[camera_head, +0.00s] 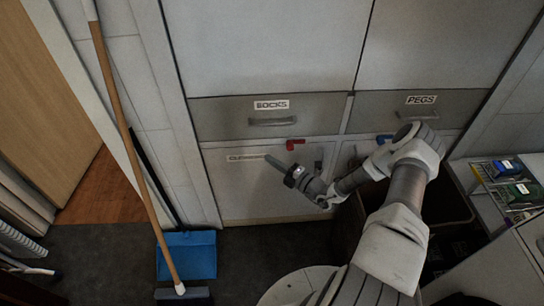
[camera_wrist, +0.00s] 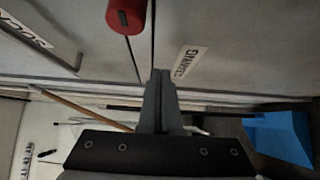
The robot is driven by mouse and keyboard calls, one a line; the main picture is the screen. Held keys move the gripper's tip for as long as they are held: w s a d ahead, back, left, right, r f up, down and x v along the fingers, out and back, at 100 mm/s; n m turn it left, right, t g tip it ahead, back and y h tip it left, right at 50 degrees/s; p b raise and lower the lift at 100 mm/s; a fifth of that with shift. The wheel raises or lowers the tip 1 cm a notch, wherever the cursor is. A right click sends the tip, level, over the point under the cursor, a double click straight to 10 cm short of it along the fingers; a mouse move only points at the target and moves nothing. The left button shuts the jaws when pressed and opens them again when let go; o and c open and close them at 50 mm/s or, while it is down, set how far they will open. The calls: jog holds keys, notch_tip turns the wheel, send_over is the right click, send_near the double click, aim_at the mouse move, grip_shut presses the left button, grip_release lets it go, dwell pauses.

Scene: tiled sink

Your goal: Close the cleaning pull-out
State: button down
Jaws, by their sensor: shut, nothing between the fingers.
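The cleaning pull-out (camera_head: 255,195) is the pale front panel below the socks drawer, left of my arm; its label (camera_head: 243,157) is at its upper left. The label also shows, turned, in the wrist view (camera_wrist: 188,62). My gripper (camera_head: 268,158) is in front of the panel's upper part, just right of the label. Its fingers are together and empty in the wrist view (camera_wrist: 160,75), with the tips close to the panel; I cannot tell whether they touch. A dark seam runs along the panel's top edge. How far the panel stands out is not clear.
A red catch (camera_head: 295,144) sits at the seam above the panel, and a blue one (camera_head: 384,139) farther right. The socks drawer (camera_head: 320,115) is above. A broom (camera_head: 130,130) and blue dustpan (camera_head: 187,255) stand left. A dark open bin space is behind my arm.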

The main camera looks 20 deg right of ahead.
jog(key=p+v, duration=0.1)
jog(key=v, duration=0.9)
jog(key=shift+s+p, duration=0.25)
jog(key=shift+p, duration=0.1)
